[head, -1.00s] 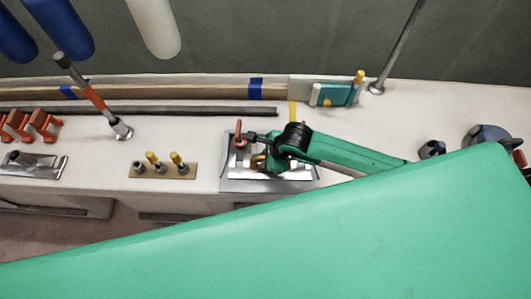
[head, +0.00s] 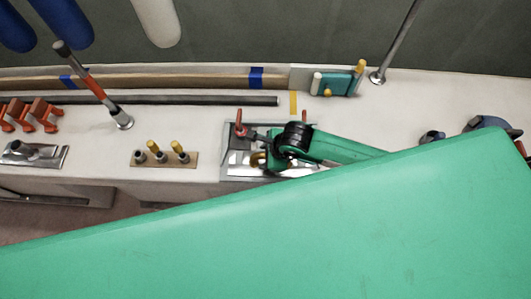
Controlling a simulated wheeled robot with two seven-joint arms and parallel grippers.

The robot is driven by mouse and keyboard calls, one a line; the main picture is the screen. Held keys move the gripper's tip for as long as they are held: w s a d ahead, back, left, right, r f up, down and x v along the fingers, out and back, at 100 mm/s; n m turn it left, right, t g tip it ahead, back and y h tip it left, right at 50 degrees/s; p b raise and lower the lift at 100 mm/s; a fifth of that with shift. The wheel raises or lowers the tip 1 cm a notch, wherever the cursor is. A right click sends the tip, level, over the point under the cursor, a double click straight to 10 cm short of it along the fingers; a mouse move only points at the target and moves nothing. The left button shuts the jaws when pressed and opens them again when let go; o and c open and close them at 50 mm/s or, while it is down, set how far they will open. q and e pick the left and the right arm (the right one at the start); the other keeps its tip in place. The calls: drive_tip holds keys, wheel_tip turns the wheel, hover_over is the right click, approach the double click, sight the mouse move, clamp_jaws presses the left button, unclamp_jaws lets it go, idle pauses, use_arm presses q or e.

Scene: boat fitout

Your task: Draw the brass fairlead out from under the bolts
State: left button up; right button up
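A metal plate (head: 232,172) lies on the white deck in the middle, with red-topped upright bolts (head: 239,130) at its back. A small brass-coloured piece, seemingly the fairlead (head: 257,160), shows low on the plate, partly hidden by my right gripper. My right gripper (head: 260,143), with a black wrist on a green arm, reaches in from the right over the plate. Its fingertips are small and dark against the plate. I cannot tell whether they are open, or whether they touch the brass piece. My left gripper is not in view.
A board with yellow-capped posts (head: 165,158) stands left of the plate. Orange clamps (head: 35,113) and a metal fitting (head: 35,153) are farther left. A dark rod (head: 195,100) lies behind. A teal block (head: 338,83) and a slanted pole (head: 395,45) stand at the back right.

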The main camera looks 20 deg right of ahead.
drive_tip(key=shift+r, duration=0.1)
drive_tip(key=b+v, duration=0.2)
drive_tip(key=v, duration=1.1)
drive_tip(key=shift+r, duration=0.3)
drive_tip(key=shift+s+d, duration=0.15)
drive_tip(key=shift+d, duration=0.05)
